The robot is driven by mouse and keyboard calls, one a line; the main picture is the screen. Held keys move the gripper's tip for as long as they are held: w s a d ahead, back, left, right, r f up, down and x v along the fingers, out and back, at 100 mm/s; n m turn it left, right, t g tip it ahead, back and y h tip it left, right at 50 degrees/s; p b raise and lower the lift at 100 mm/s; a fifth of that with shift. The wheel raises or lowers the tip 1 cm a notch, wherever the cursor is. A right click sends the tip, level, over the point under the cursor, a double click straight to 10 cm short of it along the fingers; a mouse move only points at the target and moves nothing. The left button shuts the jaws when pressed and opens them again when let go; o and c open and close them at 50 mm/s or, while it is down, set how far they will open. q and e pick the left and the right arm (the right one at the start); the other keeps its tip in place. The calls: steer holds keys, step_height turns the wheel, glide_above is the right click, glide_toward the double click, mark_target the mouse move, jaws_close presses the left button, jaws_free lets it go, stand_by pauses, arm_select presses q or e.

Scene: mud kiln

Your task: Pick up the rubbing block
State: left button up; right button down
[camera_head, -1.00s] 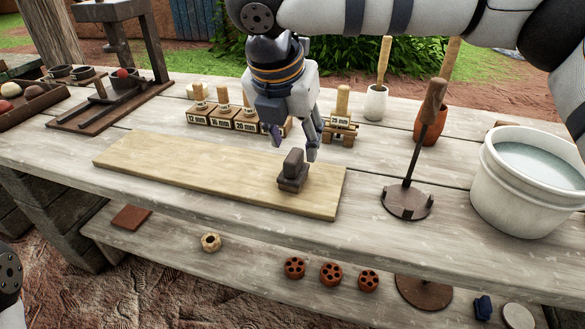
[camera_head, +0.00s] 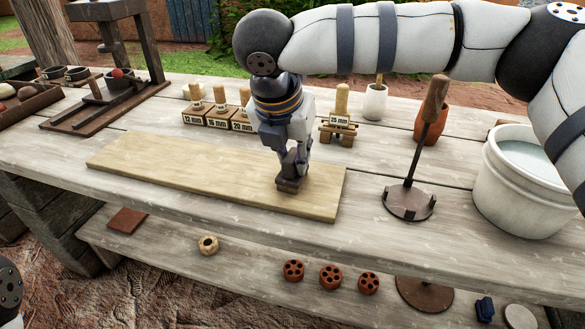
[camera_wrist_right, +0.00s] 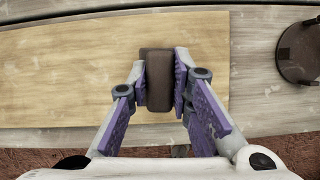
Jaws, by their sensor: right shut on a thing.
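The rubbing block (camera_head: 290,184) is a small dark brown block with a wider base. It rests on the pale wooden board (camera_head: 160,165), near the board's right end. My right gripper (camera_head: 290,170) reaches down over it from above and is shut on its upper part. In the right wrist view the block (camera_wrist_right: 159,78) sits between the two finger pads of the right gripper (camera_wrist_right: 160,85), which touch its sides. In the head view the fingers hide much of the block. My left gripper does not show; only a piece of my left arm is at the left edge.
A metal disc tool with an upright wooden handle (camera_head: 409,203) and a white bucket of water (camera_head: 520,185) stand to the right. Wooden blocks with size labels (camera_head: 220,115) stand behind the board. A lower shelf holds several small round pieces (camera_head: 331,275).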

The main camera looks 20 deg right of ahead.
mark_target(295, 150)
step_height(295, 150, up, 3)
steer(key=shift+r, duration=0.1)
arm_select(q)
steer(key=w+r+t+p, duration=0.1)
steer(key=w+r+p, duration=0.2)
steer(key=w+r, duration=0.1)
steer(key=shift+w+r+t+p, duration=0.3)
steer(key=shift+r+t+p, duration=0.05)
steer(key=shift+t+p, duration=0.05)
arm_select(e)
steer(key=s+a+r, duration=0.1)
steer(key=s+r, duration=0.8)
steer(key=s, duration=0.5)
steer(key=shift+r, duration=0.4)
